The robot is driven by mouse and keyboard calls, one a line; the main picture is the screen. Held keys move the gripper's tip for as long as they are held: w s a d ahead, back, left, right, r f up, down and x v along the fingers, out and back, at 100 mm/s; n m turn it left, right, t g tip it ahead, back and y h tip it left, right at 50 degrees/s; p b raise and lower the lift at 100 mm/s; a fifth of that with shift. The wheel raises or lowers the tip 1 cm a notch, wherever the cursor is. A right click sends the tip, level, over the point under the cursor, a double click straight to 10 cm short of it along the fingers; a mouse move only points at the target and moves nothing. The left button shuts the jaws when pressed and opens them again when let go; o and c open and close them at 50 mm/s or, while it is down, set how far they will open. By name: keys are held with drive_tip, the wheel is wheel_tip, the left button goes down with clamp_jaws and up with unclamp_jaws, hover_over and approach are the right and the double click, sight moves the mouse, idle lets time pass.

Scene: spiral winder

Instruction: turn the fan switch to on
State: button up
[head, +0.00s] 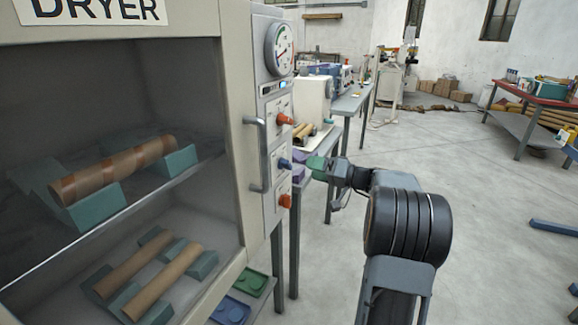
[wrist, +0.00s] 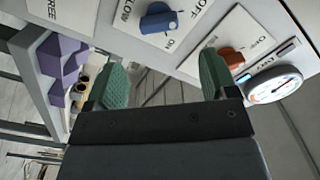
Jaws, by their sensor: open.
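The dryer's side panel has a blue knob (head: 285,164) between an upper orange knob (head: 285,119) and a lower orange knob (head: 285,201). In the wrist view the blue knob (wrist: 158,22) sits on a white plate whose visible lettering includes "LOW", "OFF" and "ON". An orange knob (wrist: 231,57) is on the neighbouring plate. No "fan" lettering is readable. My gripper (head: 314,165) is level with the blue knob, just to its right. In the wrist view my gripper (wrist: 162,75) is open and empty, with green fingertips apart and clear of the blue knob.
The dryer's door handle (head: 257,154) stands out left of the knobs. A round gauge (head: 279,49) is above them and also shows in the wrist view (wrist: 272,87). A bench (head: 349,103) with equipment stands behind my gripper.

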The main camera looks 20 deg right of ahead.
sight(289, 164)
drive_tip(key=x, duration=0.8)
drive_tip(key=shift+w+a, duration=0.3)
drive_tip(key=shift+c, duration=0.2)
drive_tip(key=c, duration=0.9)
